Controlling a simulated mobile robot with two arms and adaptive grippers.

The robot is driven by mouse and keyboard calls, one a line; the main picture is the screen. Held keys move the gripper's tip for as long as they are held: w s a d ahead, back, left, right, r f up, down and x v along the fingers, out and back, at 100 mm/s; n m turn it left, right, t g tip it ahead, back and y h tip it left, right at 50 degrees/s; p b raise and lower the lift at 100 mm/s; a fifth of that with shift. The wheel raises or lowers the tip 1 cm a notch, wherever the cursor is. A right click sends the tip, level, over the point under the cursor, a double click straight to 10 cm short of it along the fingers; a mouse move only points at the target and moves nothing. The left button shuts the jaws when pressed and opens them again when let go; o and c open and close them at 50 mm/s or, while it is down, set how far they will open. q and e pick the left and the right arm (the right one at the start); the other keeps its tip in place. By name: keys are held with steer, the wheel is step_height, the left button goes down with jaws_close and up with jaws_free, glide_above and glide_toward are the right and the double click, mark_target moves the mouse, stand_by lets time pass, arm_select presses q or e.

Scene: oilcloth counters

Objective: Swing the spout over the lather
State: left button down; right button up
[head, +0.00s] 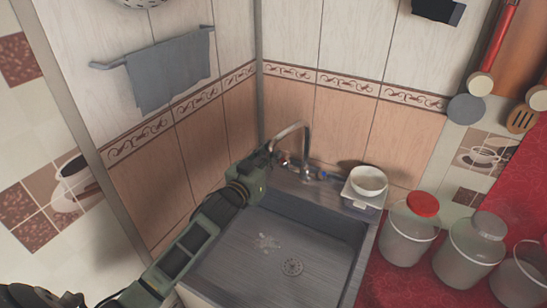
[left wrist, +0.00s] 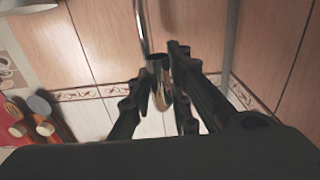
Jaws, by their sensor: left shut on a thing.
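The chrome spout (head: 292,129) rises from the tap at the back of the sink and arches to the left. My left gripper (head: 272,155) is at the spout's left end, shut on it. In the left wrist view the spout (left wrist: 156,70) runs down between the dark fingers of my left gripper (left wrist: 162,88). The lather (head: 267,242) is a small white patch on the sink floor, left of and a little behind the drain. The spout's end is left of the tap base, over the back-left part of the sink. My right gripper is not in view.
The grey sink (head: 335,228) has a round drain (head: 292,266). A white bowl (head: 369,179) stands on a scale-like stand at the back-right rim. Lidded jars (head: 407,240) stand on the red counter to the right. A blue-grey towel (head: 171,70) hangs on the left wall.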

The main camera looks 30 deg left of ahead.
arm_select(q)
steer(key=shift+a+r, duration=0.1)
steer(key=shift+a, duration=0.05)
steer(key=c, duration=1.6)
jaws_free()
steer(key=shift+a, duration=0.15)
steer(key=shift+o, duration=0.2)
steer(key=shift+s, duration=0.15)
steer(key=s, duration=1.1)
steer(key=shift+s+a, duration=0.15)
steer(key=shift+s, duration=0.25)
